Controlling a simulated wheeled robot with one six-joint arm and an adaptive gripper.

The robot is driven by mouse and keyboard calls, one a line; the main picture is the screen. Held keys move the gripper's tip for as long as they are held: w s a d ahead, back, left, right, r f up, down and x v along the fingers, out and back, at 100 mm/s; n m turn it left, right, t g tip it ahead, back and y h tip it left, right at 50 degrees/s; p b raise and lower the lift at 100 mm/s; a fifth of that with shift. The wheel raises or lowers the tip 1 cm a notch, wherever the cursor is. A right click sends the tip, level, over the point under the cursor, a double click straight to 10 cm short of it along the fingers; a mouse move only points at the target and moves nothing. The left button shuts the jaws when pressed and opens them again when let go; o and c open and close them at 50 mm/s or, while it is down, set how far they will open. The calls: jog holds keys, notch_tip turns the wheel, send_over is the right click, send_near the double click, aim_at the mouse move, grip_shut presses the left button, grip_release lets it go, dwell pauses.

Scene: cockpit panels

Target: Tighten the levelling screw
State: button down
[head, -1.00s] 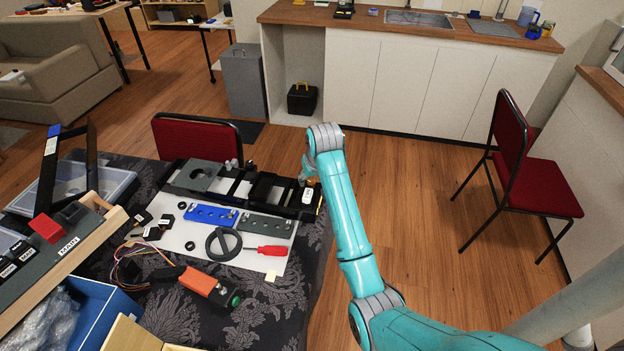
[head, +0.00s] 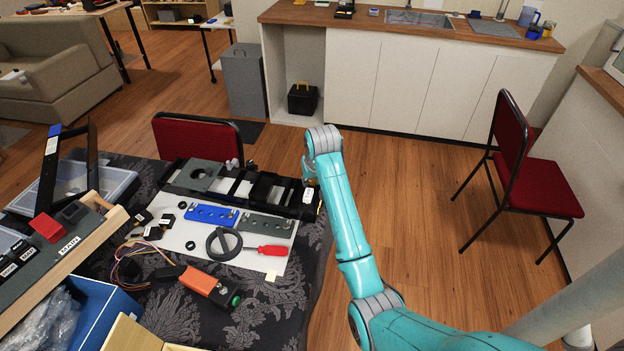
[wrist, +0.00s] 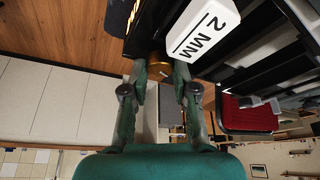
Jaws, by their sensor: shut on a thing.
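The brass levelling screw (wrist: 156,65) stands at the edge of the black frame in the wrist view, with a small pale mark on it. My gripper (wrist: 160,72) is shut on the screw, one fingertip on each side. A white block marked "2 MM" (wrist: 203,30) is right beside the screw. In the head view my gripper (head: 311,172) is at the right end of the black frame (head: 262,188); its fingers are small there and partly hidden by my wrist. The white block (head: 308,195) shows just below it.
The table holds a blue plate (head: 210,214), a grey plate (head: 266,224), a black ring (head: 223,243), a red screwdriver (head: 270,250) and an orange tool (head: 207,287). A red chair (head: 198,139) stands behind the table.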

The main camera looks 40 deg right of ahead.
jog(key=shift+m, duration=0.3)
jog(key=m+g+h, duration=0.1)
jog(key=m, duration=0.2)
jog(key=m+h, duration=0.1)
jog(key=m, duration=0.2)
jog(key=shift+w+a+m+g, duration=0.15)
jog(key=shift+m+g, duration=0.15)
jog(key=shift+g, duration=0.1)
jog(key=m+g, duration=0.1)
jog(key=m, duration=0.3)
jog(key=shift+w+h, duration=0.15)
jog(key=shift+h, duration=0.25)
jog(key=shift+w+m+g, duration=0.1)
jog(key=shift+m+g, duration=0.7)
jog(key=shift+m, duration=0.8)
jog(key=c, duration=0.9)
grip_release()
